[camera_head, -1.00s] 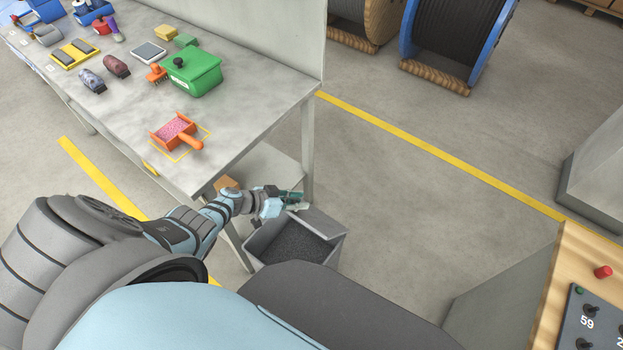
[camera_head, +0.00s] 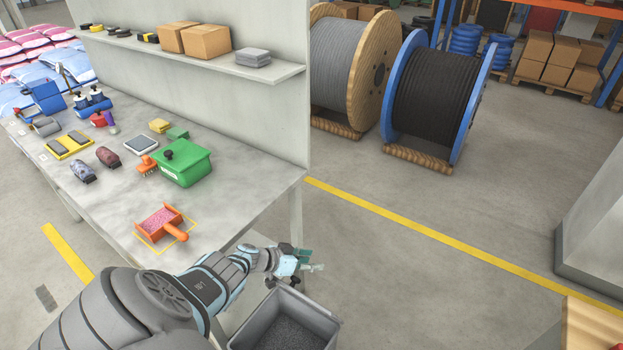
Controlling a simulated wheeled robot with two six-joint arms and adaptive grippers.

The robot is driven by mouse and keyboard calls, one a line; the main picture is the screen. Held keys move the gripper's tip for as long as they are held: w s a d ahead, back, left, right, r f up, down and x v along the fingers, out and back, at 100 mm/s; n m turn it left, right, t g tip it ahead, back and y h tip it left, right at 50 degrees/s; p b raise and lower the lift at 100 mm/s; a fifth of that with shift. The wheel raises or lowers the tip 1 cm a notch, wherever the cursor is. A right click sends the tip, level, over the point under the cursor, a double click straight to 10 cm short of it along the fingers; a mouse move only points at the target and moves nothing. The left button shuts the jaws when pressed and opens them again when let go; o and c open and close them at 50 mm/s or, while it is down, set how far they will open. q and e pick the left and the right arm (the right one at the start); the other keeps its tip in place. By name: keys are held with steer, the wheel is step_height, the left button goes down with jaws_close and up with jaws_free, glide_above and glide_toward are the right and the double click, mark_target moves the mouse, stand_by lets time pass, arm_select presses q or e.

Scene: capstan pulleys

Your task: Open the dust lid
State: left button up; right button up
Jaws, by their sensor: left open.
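A green box (camera_head: 184,170) with a green lid and a black knob (camera_head: 169,154) stands on the workbench. Its lid looks shut. The label on its front, seen earlier, is too small to read, so I cannot tell if this is the dust lid. An open-topped grey bin (camera_head: 252,318) with dark grains inside stands on the floor by the bench's near corner, cut off by the lower edge. My left gripper (camera_head: 312,261) is open and empty, beyond the bin in the picture and well apart from the green box. My right gripper is not in view.
A shelf (camera_head: 285,72) holds cartons. Cable reels (camera_head: 437,95) stand behind.

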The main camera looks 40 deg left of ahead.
arm_select(q)
steer(key=s+a+r+p, duration=0.2)
steer(key=s+r+p, duration=0.1)
steer(key=r, duration=0.4)
steer(key=s+a+r+p, duration=0.3)
steer(key=r, duration=0.4)
steer(key=shift+s+a, duration=0.25)
steer(key=shift+s, duration=0.15)
stand_by(0.4)
steer(key=shift+r, duration=0.1)
steer(key=v, duration=0.7)
steer(key=shift+s, duration=0.2)
steer(key=shift+r, duration=0.1)
